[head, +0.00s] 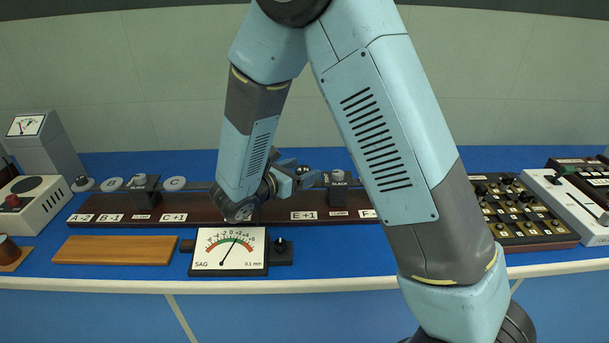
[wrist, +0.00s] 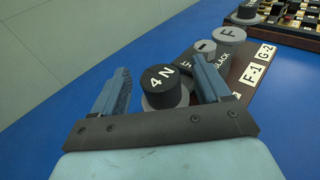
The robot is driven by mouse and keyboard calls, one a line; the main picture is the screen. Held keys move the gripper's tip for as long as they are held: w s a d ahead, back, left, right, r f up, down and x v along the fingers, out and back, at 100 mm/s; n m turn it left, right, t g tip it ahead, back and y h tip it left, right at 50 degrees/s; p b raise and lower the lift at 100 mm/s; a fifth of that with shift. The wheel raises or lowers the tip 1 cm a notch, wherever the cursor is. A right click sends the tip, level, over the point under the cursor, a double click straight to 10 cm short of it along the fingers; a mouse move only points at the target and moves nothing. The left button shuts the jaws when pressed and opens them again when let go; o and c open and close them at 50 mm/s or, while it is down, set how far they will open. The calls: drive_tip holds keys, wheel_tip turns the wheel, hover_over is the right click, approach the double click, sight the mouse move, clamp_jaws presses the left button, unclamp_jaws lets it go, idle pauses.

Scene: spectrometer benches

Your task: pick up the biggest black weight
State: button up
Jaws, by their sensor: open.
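A black round weight marked "4 N" (wrist: 162,84) stands upright on a grey round base in the wrist view. My gripper (wrist: 161,66) is open, with one blue finger on each side of this weight and a visible gap at the left. My gripper also shows in the head view (head: 290,178), low over the back of the dark rail, partly hiding what is there. Another black weight (wrist: 246,11) sits on a grey disc farther along the rail in the wrist view. The wrist view does not show whether the fingers touch the "4 N" weight.
The dark labelled rail (head: 265,215) runs across the blue bench. A SAG dial meter (head: 230,248) and a wooden board (head: 115,250) lie in front of it. Grey discs (head: 174,184) line its back. A knobbed box (head: 520,215) stands at the right. My forearm hides part of the rail.

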sight(309, 167)
drive_tip(key=shift+x, duration=1.6)
drive_tip(key=shift+c, duration=0.4)
drive_tip(key=c, duration=1.3)
